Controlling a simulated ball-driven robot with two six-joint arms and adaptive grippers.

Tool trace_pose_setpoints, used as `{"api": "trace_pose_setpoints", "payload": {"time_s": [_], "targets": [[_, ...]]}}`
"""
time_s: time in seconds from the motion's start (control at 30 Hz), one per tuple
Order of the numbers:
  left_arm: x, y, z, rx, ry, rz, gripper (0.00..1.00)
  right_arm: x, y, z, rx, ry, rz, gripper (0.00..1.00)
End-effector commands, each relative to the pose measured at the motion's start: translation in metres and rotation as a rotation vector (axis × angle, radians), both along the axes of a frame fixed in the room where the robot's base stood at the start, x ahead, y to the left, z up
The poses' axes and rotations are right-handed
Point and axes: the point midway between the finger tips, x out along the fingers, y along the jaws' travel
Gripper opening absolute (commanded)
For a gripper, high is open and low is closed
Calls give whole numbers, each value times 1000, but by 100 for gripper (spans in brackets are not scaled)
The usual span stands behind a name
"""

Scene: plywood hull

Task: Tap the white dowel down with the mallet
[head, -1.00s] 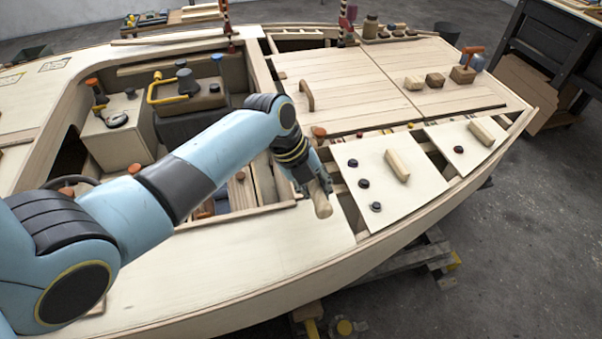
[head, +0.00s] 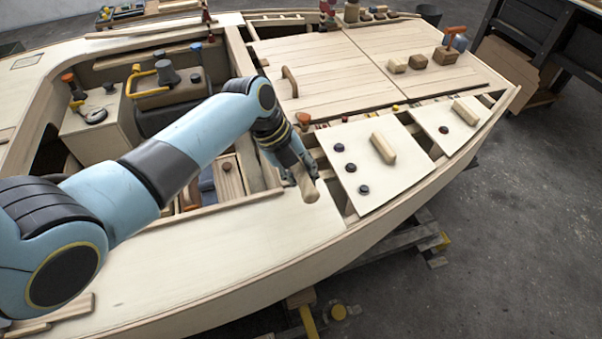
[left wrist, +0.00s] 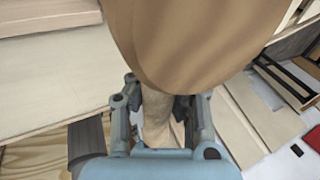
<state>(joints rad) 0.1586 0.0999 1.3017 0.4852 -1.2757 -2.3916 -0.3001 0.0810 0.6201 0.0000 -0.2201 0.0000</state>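My left gripper (head: 297,178) is over the light side deck, left of a pale panel with dark knobs. Its fingers are closed around a wooden shaft, which I take to be the mallet's handle (left wrist: 157,115). A rounded light-wood end (head: 310,194) sticks out past the fingers in the head view. In the left wrist view a large brown rounded piece, seemingly the mallet's head (left wrist: 195,40), fills the top middle and hides much of what lies beyond. I cannot make out the white dowel in either view. My right gripper is not in view.
The pale panel (head: 375,150) carries several dark knobs and a wooden block (head: 383,148). Small blocks (head: 418,62) stand on the planked hatch. The front side deck (head: 200,265) is mostly bare.

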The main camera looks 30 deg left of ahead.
Motion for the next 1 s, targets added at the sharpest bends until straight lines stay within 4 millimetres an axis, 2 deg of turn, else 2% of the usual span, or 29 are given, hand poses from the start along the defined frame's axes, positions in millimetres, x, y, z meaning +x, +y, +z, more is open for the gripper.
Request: {"api": "trace_pose_setpoints", "payload": {"time_s": [0.47, 0.57, 0.73, 1.0], "targets": [[0, -1, -1, 0, -2, 0, 0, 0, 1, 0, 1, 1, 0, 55], [0, -1, -15, 0, -1, 1, 0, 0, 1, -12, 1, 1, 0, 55], [-1, -1, -56, 0, 0, 0, 0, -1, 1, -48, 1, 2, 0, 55], [0, -1, -24, 0, -3, 0, 0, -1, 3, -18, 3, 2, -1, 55]]}}
